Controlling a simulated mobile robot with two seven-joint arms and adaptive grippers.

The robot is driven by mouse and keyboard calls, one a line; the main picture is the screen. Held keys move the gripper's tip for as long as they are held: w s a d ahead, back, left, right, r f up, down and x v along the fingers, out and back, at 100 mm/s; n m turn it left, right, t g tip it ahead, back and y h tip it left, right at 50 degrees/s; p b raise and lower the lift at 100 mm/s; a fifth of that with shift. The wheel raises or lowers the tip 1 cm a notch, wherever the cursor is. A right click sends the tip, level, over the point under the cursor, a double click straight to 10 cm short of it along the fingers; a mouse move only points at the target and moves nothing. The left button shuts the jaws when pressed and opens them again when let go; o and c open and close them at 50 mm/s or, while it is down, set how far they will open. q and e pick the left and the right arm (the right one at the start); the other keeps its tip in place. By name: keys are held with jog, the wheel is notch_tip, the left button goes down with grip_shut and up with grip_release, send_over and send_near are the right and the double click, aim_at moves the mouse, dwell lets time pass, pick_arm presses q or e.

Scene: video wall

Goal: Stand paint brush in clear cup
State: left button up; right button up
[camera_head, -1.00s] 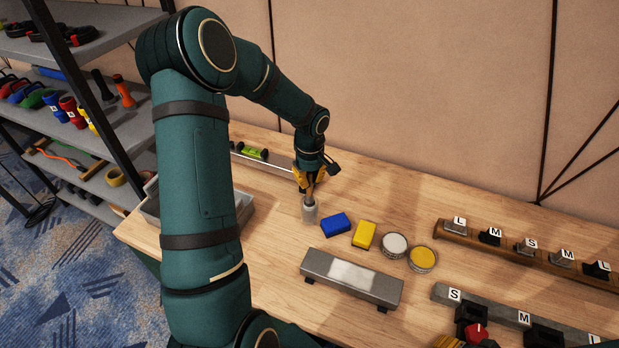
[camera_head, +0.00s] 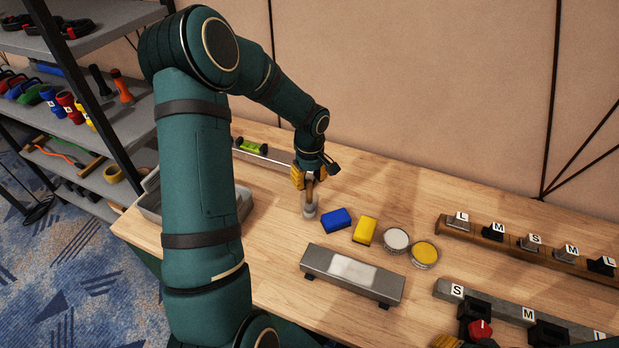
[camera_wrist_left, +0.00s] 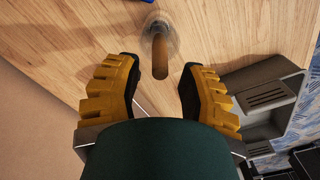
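The clear cup (camera_head: 310,211) stands on the wooden table in the head view. The paint brush (camera_head: 309,190) stands in it, close to upright, with its tan handle up. In the left wrist view the brush handle (camera_wrist_left: 160,58) rises from the cup (camera_wrist_left: 160,28), beyond my fingertips. My left gripper (camera_head: 304,180) is over the cup; in the wrist view its yellow fingers (camera_wrist_left: 157,80) are spread apart and touch nothing. The bristle end is hard to make out inside the cup. Yellow ribbed fingers, seemingly of my right gripper (camera_head: 446,342), show at the bottom edge, mostly cut off.
Blue (camera_head: 336,220) and yellow (camera_head: 365,231) blocks, white (camera_head: 396,240) and yellow (camera_head: 425,253) round tins, and a grey bar (camera_head: 352,274) lie right and front of the cup. A grey tray (camera_head: 149,204) is left; a green level (camera_head: 251,146) lies behind.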

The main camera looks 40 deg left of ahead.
pick_arm(q)
jog(key=shift+r, duration=0.1)
notch_tip(320, 180, up, 12)
dwell(0.5)
dwell(0.9)
